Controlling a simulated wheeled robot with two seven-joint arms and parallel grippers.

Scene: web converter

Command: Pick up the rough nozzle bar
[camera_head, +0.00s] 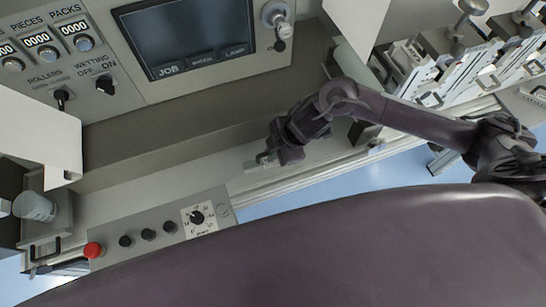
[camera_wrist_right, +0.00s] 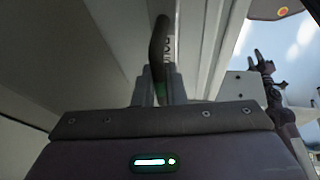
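The rough nozzle bar (camera_wrist_right: 160,45) is a dark, curved bar in the right wrist view, with pale lettering partly readable beside it. My right gripper (camera_wrist_right: 160,92) has its two grey fingers close against either side of the bar's lower end. In the head view my right gripper (camera_head: 262,160) is low over the pale ledge in front of the panel, and the bar cannot be made out there. A dark arm with two spread fingers, seemingly my left gripper (camera_wrist_right: 266,56), shows small at the right of the wrist view, empty.
A control box (camera_head: 160,232) with a red button (camera_head: 93,250) and a dial stands on the ledge at lower left. A white cup (camera_head: 35,207) is at far left. A screen panel (camera_head: 190,40) rises behind. Metal clamps (camera_head: 455,55) stand at upper right.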

